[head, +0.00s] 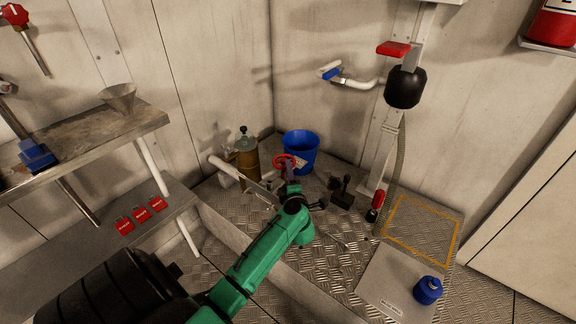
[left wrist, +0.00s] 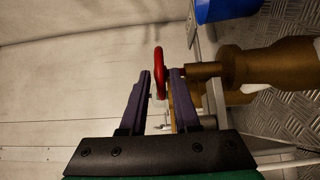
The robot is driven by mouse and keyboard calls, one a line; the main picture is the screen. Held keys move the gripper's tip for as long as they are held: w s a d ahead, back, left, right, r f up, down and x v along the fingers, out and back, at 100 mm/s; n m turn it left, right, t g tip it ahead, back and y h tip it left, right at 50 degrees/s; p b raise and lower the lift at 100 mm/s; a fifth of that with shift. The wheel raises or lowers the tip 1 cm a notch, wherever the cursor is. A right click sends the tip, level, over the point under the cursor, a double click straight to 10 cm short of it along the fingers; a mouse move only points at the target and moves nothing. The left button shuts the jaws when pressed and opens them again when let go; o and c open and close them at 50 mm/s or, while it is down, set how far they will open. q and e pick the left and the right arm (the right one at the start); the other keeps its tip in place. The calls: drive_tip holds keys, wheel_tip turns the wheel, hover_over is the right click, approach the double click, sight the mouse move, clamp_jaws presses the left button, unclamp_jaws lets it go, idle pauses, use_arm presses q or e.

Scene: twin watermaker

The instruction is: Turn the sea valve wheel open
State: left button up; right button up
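The red sea valve wheel (head: 284,160) is low in the far corner, beside a brass-coloured valve body (head: 246,158). In the left wrist view the wheel (left wrist: 159,73) is seen nearly edge-on, with a brass stem (left wrist: 203,71) to its right. My left gripper (head: 289,175) reaches down to the wheel and partly covers its near side. In the left wrist view its two dark fingers (left wrist: 161,88) are apart, with the wheel's lower rim between their tips. Clear contact with either finger does not show. My right gripper is not in view.
A blue bucket (head: 300,152) stands just behind the wheel. A white pipe (head: 224,170) runs left of it. Small black fittings (head: 342,190) and a red-handled lever (head: 377,203) are to the right. Red padlock-like tags (head: 141,214) lie on the left ledge.

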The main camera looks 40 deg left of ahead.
sight(286, 154)
use_arm(q)
drive_tip(key=b+x, duration=0.1)
drive_tip(key=x, duration=0.3)
drive_tip(key=shift+w+a+f, duration=0.1)
drive_tip(key=shift+w+a, duration=0.05)
drive_tip(key=shift+a, duration=0.05)
drive_tip(key=shift+w+a, duration=0.1)
clamp_jaws()
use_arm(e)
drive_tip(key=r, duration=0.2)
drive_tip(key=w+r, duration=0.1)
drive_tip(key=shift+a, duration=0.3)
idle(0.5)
